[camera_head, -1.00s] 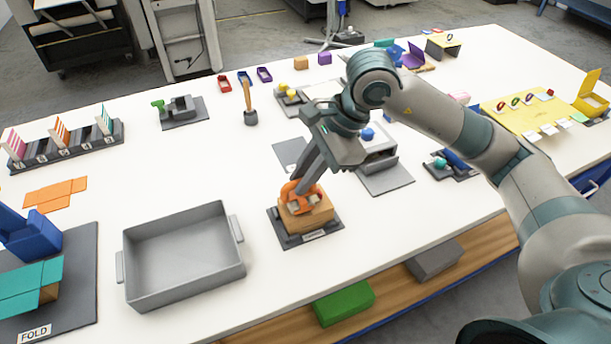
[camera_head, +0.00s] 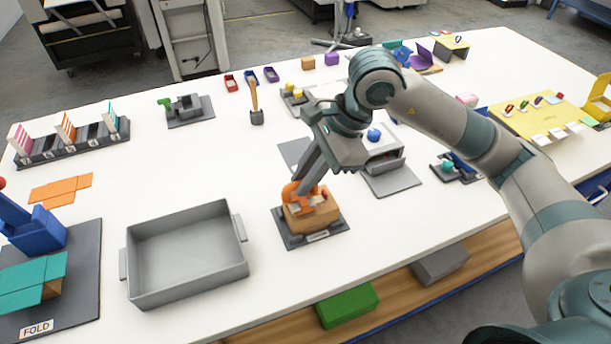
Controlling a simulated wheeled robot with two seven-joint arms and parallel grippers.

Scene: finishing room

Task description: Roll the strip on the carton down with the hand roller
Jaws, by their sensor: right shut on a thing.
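The brown carton (camera_head: 314,219) sits on a dark grey base plate (camera_head: 288,238) near the front edge of the white table. My right gripper (camera_head: 303,187) points down over the carton and is shut on the orange hand roller (camera_head: 290,193). The roller is at the carton's top, toward its left side; whether it presses on the top cannot be told. The strip cannot be made out clearly, as the roller and the fingers cover much of the carton's top. My left gripper is not in view.
A grey open tray (camera_head: 185,255) stands left of the carton. A grey machine (camera_head: 385,160) on a plate stands behind it to the right. A wooden-handled tool (camera_head: 254,100) stands upright farther back. White table is clear between the tray and the carton's plate.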

